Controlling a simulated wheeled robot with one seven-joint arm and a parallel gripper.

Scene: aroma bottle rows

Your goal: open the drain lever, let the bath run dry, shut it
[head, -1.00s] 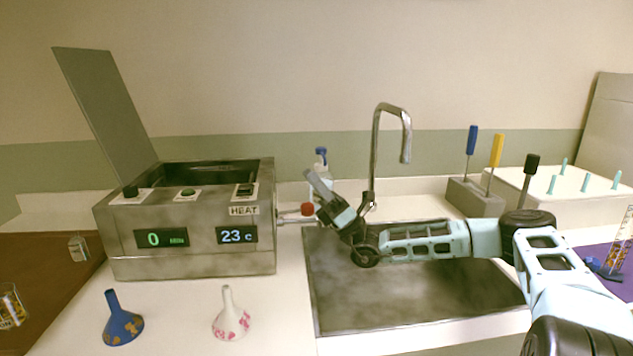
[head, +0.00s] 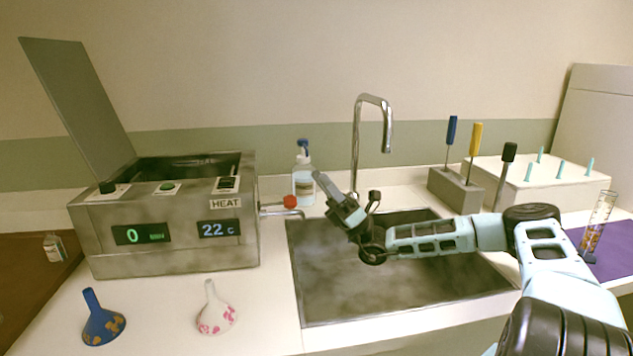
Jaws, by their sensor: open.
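The steel bath (head: 175,235) stands at the left with its lid raised. Its front displays read 0 and 22 C. The bath's inside is mostly hidden, so I cannot see any water level. The drain pipe (head: 270,213) sticks out of the bath's right side towards the sink. The drain lever's red knob (head: 290,201) sits on top of the pipe; whether the lever is open or shut I cannot tell. My gripper (head: 347,187) is open and empty above the sink's left part, to the right of the red knob and apart from it.
The sink (head: 430,285) lies below my arm, with a tall tap (head: 356,140) behind it. A pump bottle (head: 304,182) stands behind the drain pipe. A blue funnel (head: 102,322) and a white funnel (head: 216,312) stand in front of the bath. A tool block (head: 455,190) is at the right.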

